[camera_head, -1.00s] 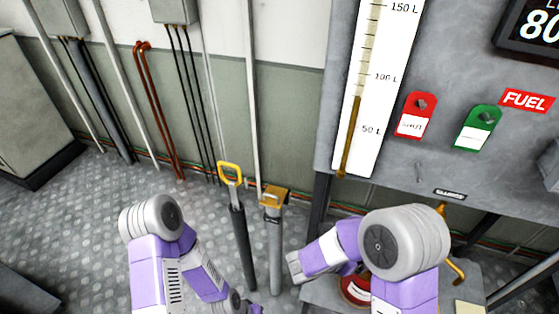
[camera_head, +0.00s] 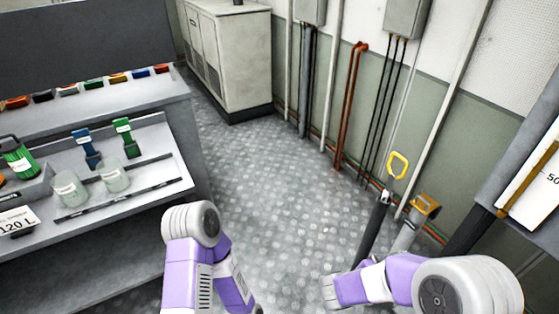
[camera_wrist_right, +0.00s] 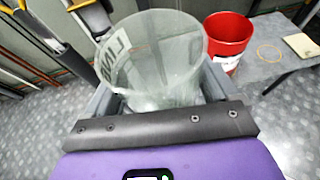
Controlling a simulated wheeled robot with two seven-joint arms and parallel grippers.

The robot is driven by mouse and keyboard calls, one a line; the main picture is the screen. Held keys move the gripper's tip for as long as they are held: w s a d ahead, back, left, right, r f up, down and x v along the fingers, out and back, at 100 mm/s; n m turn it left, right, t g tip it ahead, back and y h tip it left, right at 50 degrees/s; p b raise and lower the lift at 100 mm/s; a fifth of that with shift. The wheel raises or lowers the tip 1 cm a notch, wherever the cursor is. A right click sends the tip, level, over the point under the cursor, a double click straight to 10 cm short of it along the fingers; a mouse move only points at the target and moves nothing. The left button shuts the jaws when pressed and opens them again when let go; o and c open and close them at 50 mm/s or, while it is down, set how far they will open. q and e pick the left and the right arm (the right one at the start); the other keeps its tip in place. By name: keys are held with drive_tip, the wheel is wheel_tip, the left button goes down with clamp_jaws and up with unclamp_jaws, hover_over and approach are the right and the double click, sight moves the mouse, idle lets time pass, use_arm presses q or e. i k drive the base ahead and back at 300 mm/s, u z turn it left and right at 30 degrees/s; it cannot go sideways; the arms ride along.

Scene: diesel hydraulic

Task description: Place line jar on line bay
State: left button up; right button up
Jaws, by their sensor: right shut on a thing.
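The line jar (camera_wrist_right: 158,58) is a clear, open-topped glass jar with dark lettering on its side, partly readable as "LIN". It fills the middle of the right wrist view. My right gripper (camera_wrist_right: 160,92) is shut on it, with grey jaws on both sides. In the head view the jar and both grippers are out of sight; only my arm links show. A bench at the left (camera_head: 125,195) carries two clear jars, the left one (camera_head: 70,188) and the right one (camera_head: 113,176). I cannot make out which place is the line bay.
On the bench are a blue tap-like piece (camera_head: 87,148), a green one (camera_head: 124,138), a green canister (camera_head: 17,158) and a "120 L" card (camera_head: 15,222). A red bucket (camera_wrist_right: 228,38) stands on a grey surface beside the jar. Open floor (camera_head: 270,170) lies between bench and wall.

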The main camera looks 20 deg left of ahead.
sight(158, 172)
drive_tip(key=u, duration=0.6)
drive_tip(key=i, duration=0.85)
drive_tip(key=u, duration=0.5)
